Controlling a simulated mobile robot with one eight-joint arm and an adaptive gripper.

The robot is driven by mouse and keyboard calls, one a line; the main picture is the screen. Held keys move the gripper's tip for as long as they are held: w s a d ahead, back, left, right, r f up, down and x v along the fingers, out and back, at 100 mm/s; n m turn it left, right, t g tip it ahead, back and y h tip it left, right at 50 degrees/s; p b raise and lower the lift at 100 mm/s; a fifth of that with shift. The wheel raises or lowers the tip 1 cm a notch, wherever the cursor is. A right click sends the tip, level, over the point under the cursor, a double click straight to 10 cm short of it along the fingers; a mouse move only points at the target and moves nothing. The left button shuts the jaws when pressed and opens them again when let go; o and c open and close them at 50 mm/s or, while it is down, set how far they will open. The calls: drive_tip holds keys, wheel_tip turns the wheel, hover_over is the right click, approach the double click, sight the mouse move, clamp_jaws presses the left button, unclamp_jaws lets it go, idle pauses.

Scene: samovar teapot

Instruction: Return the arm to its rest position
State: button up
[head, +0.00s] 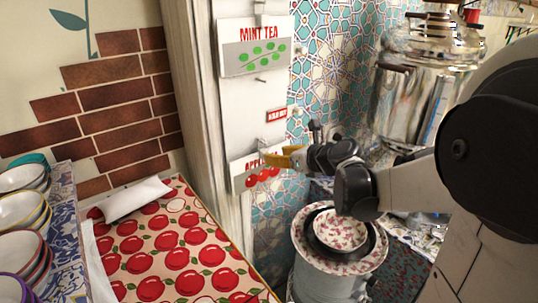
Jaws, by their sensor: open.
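My gripper (290,158) is open, with yellow fingers pointing left in front of the lower apple sign (262,178) on the white panel. I cannot tell whether it touches the sign. My black and white arm reaches in from the right edge and bends down to a wrist above the patterned bowl (341,230). The bowl sits in a dark dish on a patterned plate (376,258), on a pale round stand. Nothing shows between the fingers.
A silver samovar (405,95) stands behind my arm. A mint tea sign (255,48) hangs on the panel. Stacked bowls (22,212) stand at the left edge.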

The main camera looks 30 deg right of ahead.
drive_tip(key=a+v, duration=0.1)
drive_tip(key=v, duration=0.4)
drive_tip(key=s+a+f+n+g, duration=0.4)
drive_tip(key=s+a+n, duration=0.7)
drive_tip(key=n, duration=0.7)
drive_tip(key=s+a+f+n+g+h, duration=0.2)
drive_tip(key=s+n, duration=0.6)
drive_tip(key=n, duration=0.7)
drive_tip(key=shift+s+a+f+n+h, duration=0.35)
drive_tip(key=shift+a+f, duration=0.25)
drive_tip(key=shift+a, duration=0.2)
